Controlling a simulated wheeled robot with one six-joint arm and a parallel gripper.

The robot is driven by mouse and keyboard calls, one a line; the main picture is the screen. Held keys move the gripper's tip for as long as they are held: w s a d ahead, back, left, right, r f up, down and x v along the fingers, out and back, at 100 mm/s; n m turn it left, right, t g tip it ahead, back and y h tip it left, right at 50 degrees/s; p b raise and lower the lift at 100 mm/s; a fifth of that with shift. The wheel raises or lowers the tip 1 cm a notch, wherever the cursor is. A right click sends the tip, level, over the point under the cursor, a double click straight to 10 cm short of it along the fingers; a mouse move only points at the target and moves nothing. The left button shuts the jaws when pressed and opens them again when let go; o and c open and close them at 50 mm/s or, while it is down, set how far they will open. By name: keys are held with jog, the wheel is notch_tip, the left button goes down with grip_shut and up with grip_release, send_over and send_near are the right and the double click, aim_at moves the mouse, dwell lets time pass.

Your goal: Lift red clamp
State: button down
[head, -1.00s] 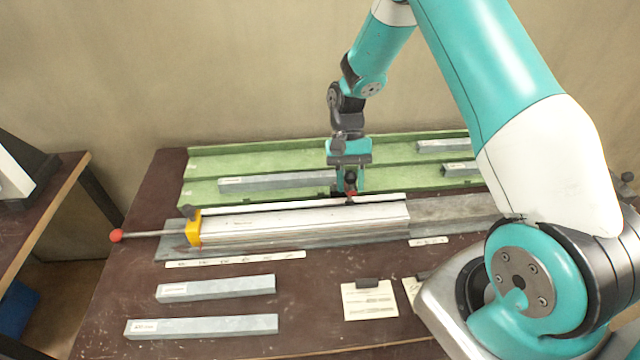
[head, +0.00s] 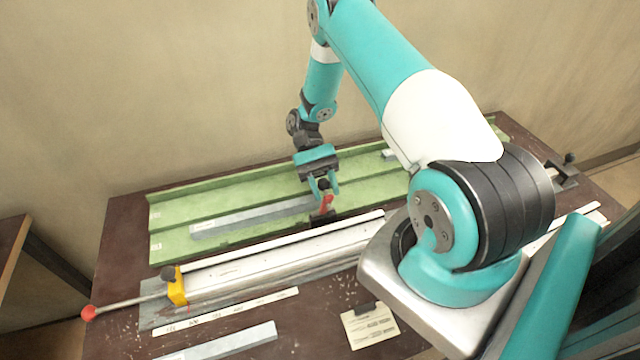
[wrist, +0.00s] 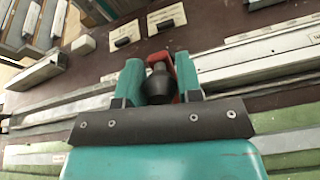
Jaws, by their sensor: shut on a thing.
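The red clamp (head: 327,203) is at my gripper (head: 323,188), above the back edge of the long silver profile in the head view. In the wrist view my gripper (wrist: 159,82) has its two teal fingers closed on the clamp's black knob. The clamp's red body (wrist: 185,76) shows beside and behind the knob, partly hidden by the right finger. A dark part shows below the red body in the head view. I cannot tell whether the clamp's lower end is clear of the bench.
A silver profile (head: 290,258) lies on the bench with a yellow clamp (head: 177,287) at its left end and a red-tipped rod (head: 90,312). A green tray (head: 170,212) holding grey bars lies behind. A paper card (head: 369,328) lies in front.

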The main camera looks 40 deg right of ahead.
jog(key=shift+d, duration=0.1)
dwell(0.3)
jog(key=c, duration=0.8)
grip_release()
notch_tip(320, 180, up, 20)
jog(key=p, duration=1.1)
